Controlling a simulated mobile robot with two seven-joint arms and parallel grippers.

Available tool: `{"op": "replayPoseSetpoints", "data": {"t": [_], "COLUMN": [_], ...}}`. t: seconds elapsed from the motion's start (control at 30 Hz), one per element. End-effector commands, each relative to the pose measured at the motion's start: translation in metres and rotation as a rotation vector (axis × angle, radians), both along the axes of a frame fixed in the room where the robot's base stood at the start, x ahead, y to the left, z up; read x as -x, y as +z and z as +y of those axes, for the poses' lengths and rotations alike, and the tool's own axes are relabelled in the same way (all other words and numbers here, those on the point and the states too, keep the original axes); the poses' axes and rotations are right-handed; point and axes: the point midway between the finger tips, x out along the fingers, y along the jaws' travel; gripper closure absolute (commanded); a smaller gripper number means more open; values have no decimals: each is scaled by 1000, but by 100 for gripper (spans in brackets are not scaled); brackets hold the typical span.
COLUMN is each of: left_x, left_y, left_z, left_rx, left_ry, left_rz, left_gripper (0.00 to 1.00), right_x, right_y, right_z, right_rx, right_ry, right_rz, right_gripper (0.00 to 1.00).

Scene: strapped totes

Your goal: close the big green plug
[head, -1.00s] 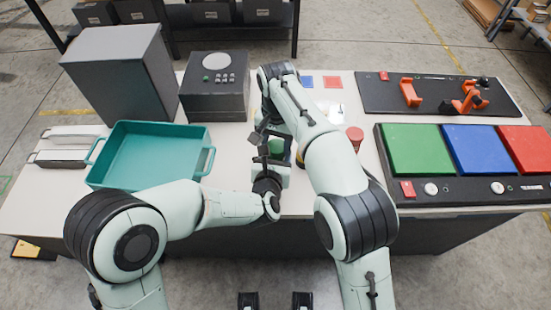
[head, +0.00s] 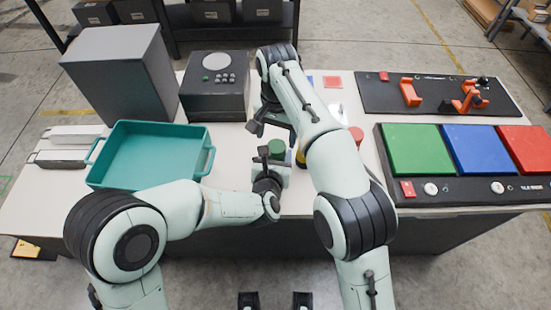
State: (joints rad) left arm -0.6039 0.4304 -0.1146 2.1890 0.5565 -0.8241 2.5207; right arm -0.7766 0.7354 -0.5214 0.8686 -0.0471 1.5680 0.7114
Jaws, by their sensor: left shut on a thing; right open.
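The big green plug (head: 277,147) shows as a round green top at the middle of the table's near part. My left gripper (head: 273,160) comes from the near side and is shut around the part just below the green top. What lies between its fingers is mostly hidden by the gripper. My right gripper (head: 256,128) is open, beyond and slightly left of the green top, and apart from it. My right arm hides part of that gripper and the table behind it.
A teal tray (head: 123,183) stands on the left, and a black box with buttons (head: 213,104) behind. A red round piece (head: 356,134) and a yellow-and-dark item (head: 299,157) sit beside my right arm. A panel with green, blue and red pads (head: 388,189) lies on the right.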

Motion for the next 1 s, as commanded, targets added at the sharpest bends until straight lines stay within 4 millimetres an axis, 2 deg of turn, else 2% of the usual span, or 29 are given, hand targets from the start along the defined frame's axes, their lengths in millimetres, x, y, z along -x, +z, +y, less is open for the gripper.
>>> {"op": "replayPoseSetpoints", "data": {"t": [0.1, 0.33, 0.37, 0.4, 0.57, 0.67, 1.0], "left_x": [0, 0, 0, 0, 0, 0, 0], "left_y": [1, 1, 1, 1, 1, 1, 1], "left_z": [0, 0, 0, 0, 0, 0, 0], "left_rx": [0, 0, 0, 0, 0, 0, 0], "left_ry": [0, 0, 0, 0, 0, 0, 0], "left_rz": [-2, -3, -3, -3, -3, -3, -3], "left_gripper": [100, 100, 100, 100, 100, 100, 100], "right_x": [0, 1, 1, 0, 0, -1, -2], "right_y": [8, 9, 9, 9, 11, 16, 38], "right_z": [0, 0, 0, 0, -1, -1, -2], "right_rx": [0, 1, 1, 1, 2, 0, -2], "right_ry": [0, 1, 1, 2, 74, 203, 837], "right_rz": [0, 1, 1, 1, 2, 2, 1], "right_gripper": [20, 20, 24, 34, 34, 34, 34]}}
